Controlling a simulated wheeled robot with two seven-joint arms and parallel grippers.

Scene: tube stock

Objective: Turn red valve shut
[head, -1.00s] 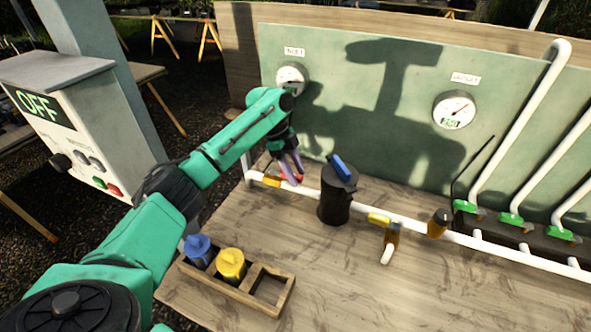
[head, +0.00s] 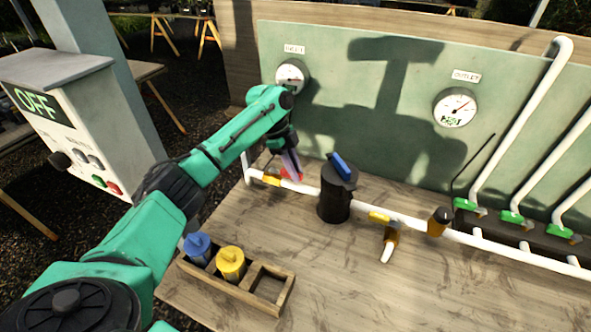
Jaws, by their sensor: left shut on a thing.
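The red valve handle (head: 286,175) sits on the white pipe at the left of the bench, beside a yellow fitting. My left gripper (head: 291,170) reaches down from above and is shut on the red handle. The fingers cover much of the handle, so its exact angle is hard to tell. My right gripper is not in view.
A black canister (head: 335,199) with a blue handle stands on the pipe line just right of the gripper. A panel reading OFF (head: 45,107) stands left.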

